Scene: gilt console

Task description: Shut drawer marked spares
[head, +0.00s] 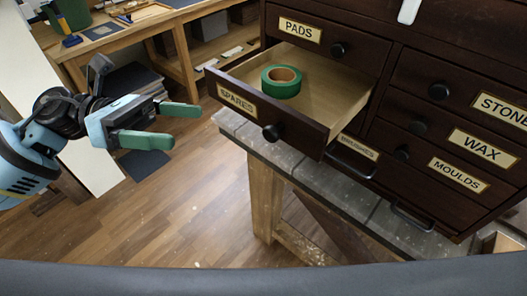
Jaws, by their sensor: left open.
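The drawer marked SPARES (235,112) stands pulled out of the dark wooden cabinet (424,30), with its pale inside showing. Its front has a brass-framed label and a round dark knob (271,132). A roll of green tape (281,82) lies inside the drawer. My left gripper (176,124) is to the left of the drawer front, apart from it. Its two green-padded fingers are spread and nothing is between them. My right gripper is not in view.
The PADS drawer (300,31) above is shut, as are the STONE, WAX (477,146) and MOULDS drawers at right. The cabinet stands on a grey-topped wooden bench (240,130). A workbench (160,22) with tools stands behind. Open wooden floor (180,215) lies below my left gripper.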

